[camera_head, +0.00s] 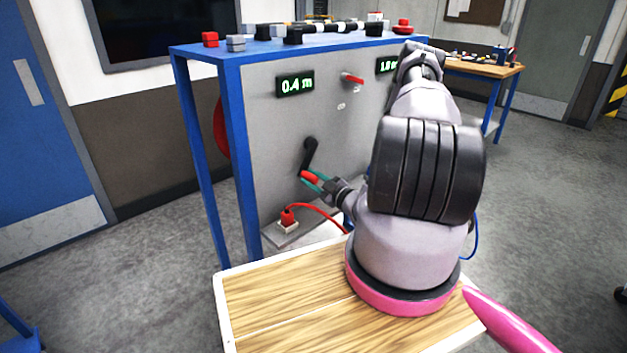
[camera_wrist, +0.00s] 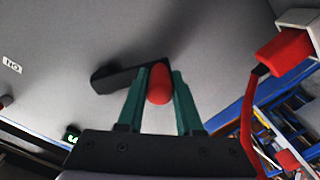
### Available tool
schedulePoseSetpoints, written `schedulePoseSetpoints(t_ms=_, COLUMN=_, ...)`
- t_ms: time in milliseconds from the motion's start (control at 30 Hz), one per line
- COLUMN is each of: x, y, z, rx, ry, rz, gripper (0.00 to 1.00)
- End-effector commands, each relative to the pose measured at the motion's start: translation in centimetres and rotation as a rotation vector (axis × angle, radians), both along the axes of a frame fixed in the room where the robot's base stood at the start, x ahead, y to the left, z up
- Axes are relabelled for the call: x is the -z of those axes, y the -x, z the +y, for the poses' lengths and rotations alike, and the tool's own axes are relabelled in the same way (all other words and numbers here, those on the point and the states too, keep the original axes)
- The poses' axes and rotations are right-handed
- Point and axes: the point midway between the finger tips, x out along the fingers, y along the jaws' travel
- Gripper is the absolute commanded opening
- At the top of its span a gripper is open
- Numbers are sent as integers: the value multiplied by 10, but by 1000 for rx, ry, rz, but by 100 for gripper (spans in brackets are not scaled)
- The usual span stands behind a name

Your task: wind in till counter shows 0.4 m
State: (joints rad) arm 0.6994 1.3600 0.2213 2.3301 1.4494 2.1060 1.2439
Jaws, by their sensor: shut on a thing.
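A black crank (camera_head: 309,153) with a red handle (camera_head: 310,177) is mounted on the grey front panel of a blue-framed stand. The crank arm slopes down from its hub to the handle. My gripper (camera_head: 313,181) is shut on the red handle. In the wrist view the handle (camera_wrist: 159,84) sits between the two green fingers, with the black crank arm (camera_wrist: 125,77) behind it. The counter (camera_head: 295,85) on the panel reads 0.4 m in green.
A red lever (camera_head: 352,78) sticks out between the displays. Below the crank, a red plug (camera_head: 288,215) with a red cable sits in a white socket. Red and grey blocks and black-and-white bars lie on the stand's top. A wooden table (camera_head: 470,68) stands behind at right.

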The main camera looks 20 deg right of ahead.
Motion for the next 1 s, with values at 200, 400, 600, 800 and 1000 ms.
schedulePoseSetpoints(t_ms=200, x=-2, y=2, z=4, rx=-5, ry=1, rz=1, gripper=0)
schedulePoseSetpoints(t_ms=400, x=-2, y=2, z=4, rx=-7, ry=1, rz=1, gripper=0)
schedulePoseSetpoints(t_ms=600, x=-2, y=2, z=4, rx=-7, ry=2, rz=-1, gripper=54)
schedulePoseSetpoints(t_ms=800, x=-2, y=1, z=3, rx=-5, ry=2, rz=-1, gripper=64)
schedulePoseSetpoints(t_ms=1000, x=-2, y=4, z=2, rx=-4, ry=1, rz=0, gripper=64)
